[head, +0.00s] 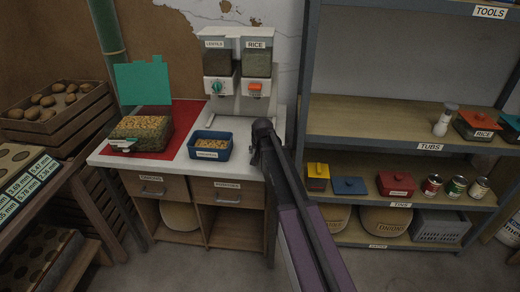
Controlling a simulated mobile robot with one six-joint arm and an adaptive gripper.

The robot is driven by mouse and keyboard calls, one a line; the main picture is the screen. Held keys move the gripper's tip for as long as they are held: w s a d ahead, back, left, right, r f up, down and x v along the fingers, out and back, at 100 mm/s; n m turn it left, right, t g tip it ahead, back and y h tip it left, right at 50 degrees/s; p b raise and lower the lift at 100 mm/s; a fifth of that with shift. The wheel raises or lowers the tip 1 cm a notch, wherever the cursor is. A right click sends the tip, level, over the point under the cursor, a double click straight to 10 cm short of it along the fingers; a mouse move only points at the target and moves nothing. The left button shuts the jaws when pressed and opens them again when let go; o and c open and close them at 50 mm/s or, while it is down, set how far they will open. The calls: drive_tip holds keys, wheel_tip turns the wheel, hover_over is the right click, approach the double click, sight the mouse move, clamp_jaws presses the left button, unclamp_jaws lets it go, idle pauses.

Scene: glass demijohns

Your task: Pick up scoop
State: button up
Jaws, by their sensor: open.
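I cannot clearly make out a scoop in the head view. My gripper (263,127) is the dark end of my arm, over the right side of the white counter. It looks empty, and its fingers are small and partly hidden by the arm. A blue tub (225,146) with pale contents and a label stands on the counter just left of my gripper. Further left, a clear bin (141,137) of grain stands on a red mat (180,143), its green lid (143,82) raised. A small green and white piece (123,145) shows at the bin's front; I cannot tell what it is.
Two dispensers (237,70), one labelled RICE, stand at the back of the counter (188,162). Shelves (375,117) with tubs and tins stand right. A potato crate (55,113) is at left. My arm crosses the counter's right edge.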

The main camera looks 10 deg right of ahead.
clamp_jaws()
idle(0.3)
drive_tip(key=shift+r, duration=0.2)
wheel_tip(320, 180, up, 4)
drive_tip(key=p, duration=0.4)
drive_tip(key=shift+f, duration=0.15)
drive_tip(key=s+a+r+p, duration=0.1)
drive_tip(key=s+a, duration=0.1)
drive_tip(key=s, duration=1.4)
drive_tip(key=shift+a, duration=0.25)
